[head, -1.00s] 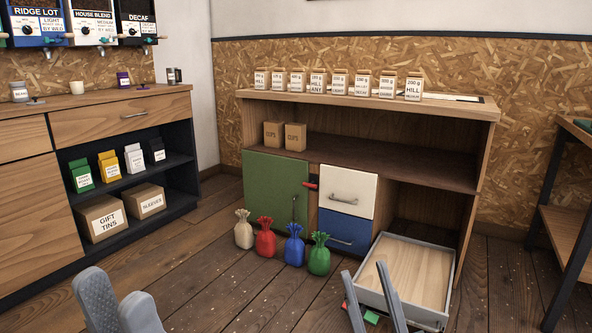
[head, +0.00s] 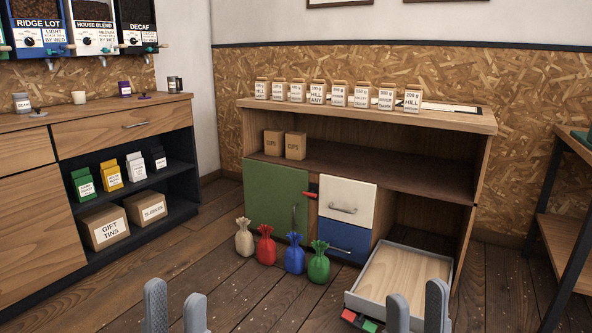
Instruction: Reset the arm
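My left gripper (head: 175,308) is at the bottom left of the head view, its two grey fingers upright and apart with nothing between them. My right gripper (head: 418,312) is at the bottom right, its fingers also apart and empty. It is in front of a grey tray-like drawer (head: 408,272) with a wooden bottom on the floor, and overlaps its near edge in the picture. Both wrists and arms are below the picture.
A wooden shelf unit (head: 380,115) with a green door (head: 276,196) stands at the back. Beige, red, blue and green sacks (head: 294,255) stand before it. A red and green item (head: 360,320) shows by the drawer's near edge. A counter (head: 60,125) is left, a rack (head: 565,230) right.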

